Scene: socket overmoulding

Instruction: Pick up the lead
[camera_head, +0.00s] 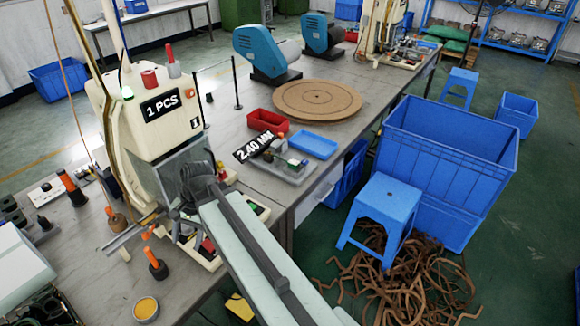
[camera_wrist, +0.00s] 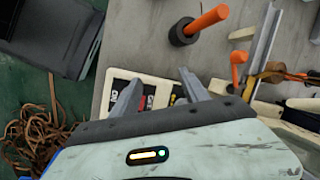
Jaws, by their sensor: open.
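My gripper (camera_wrist: 160,90) is open, its two grey fingers apart with nothing held between them. It is over a pale holder with dark, labelled slots (camera_wrist: 148,92) at the front of the moulding machine (camera_head: 155,125). In the head view my arm hides much of this area. I cannot tell for certain which thing is the lead. A brown and orange cable-like piece (camera_wrist: 272,73) lies beside a metal rail (camera_wrist: 262,45), right of the fingers in the wrist view and apart from them. A tangle of brown strips (camera_head: 400,275) lies on the floor; it also shows in the wrist view (camera_wrist: 32,135).
An orange-handled tool (camera_wrist: 200,25) stands upright near the rail. A red tray (camera_head: 268,121), a blue tray (camera_head: 313,145) and a round wooden disc (camera_head: 318,101) sit on the bench right of the machine. A blue stool (camera_head: 388,197) and crate (camera_head: 450,140) stand beside it.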

